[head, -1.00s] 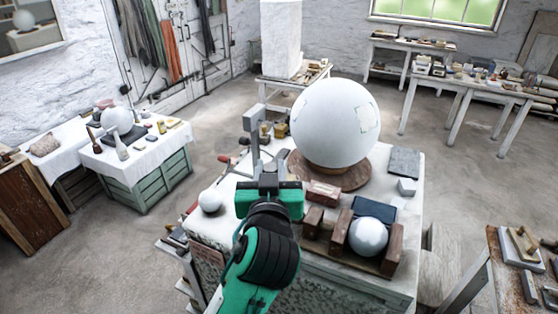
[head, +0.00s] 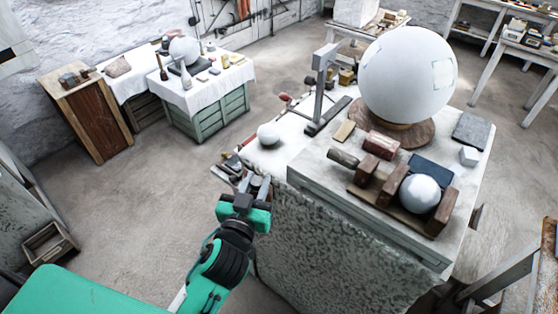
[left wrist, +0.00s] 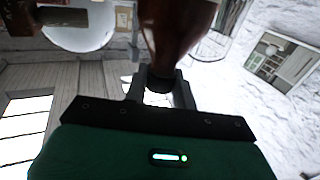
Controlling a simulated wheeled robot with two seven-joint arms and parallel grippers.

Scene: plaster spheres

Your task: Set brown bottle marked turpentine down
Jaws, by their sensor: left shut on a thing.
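My left gripper (head: 258,184) is just off the left front edge of the worktable (head: 345,190) in the head view. In the left wrist view its two fingers (left wrist: 160,90) are closed around the narrow end of a dark brown bottle (left wrist: 177,32). The bottle's wide part runs out of the top of that view, and I can read no label. In the head view I cannot make out the bottle behind the gripper. My right gripper is not in view.
A large white sphere (head: 408,75) stands on a round brown base. A small ball (head: 268,134) lies near the worktable's left edge, and a grey sphere (head: 420,193) sits among brown blocks. A white-clothed side table (head: 215,76) holds several things at the back left. Open floor lies between.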

